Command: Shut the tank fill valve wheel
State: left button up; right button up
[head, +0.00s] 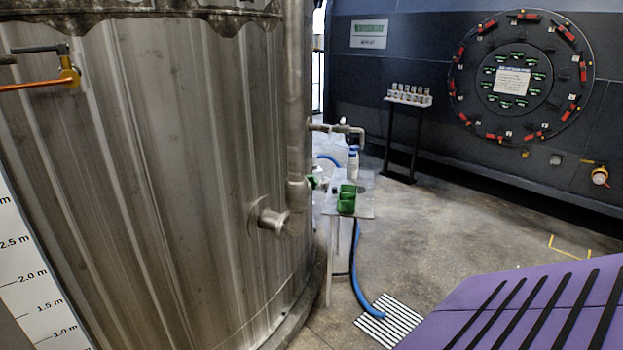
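A large ribbed metal tank (170,170) fills the left half of the head view. No valve wheel can be clearly made out on it. A brass valve (69,74) with a black lever and an orange pipe is at the tank's upper left. A vertical pipe (297,100) runs down the tank's right side to a short flanged stub (268,218). A small tap and bent pipe (340,129) stick out to the right of the vertical pipe. Neither of my grippers is in view.
A blue hose (357,270) runs to a floor grate (388,322). A purple striped surface (480,305) fills the lower right. A round hatch (555,60) is on the dark wall. Mid-right floor is open.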

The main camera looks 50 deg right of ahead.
aim_at(313, 180)
jog(key=i+l+u, duration=0.15)
jog(key=l, duration=0.6)
jog(key=l+u, duration=0.1)
jog(key=l, duration=0.65)
jog(key=l+u, duration=0.15)
jog(key=l, duration=0.65)
jog(key=l+u, duration=0.1)
jog(key=l, duration=0.65)
jog(key=l+u, duration=0.15)
jog(key=l, duration=0.65)
jog(key=l+u, duration=0.1)
jog(key=l, duration=0.65)
jog(key=k+l+u, duration=0.15)
jog(key=l, duration=0.6)
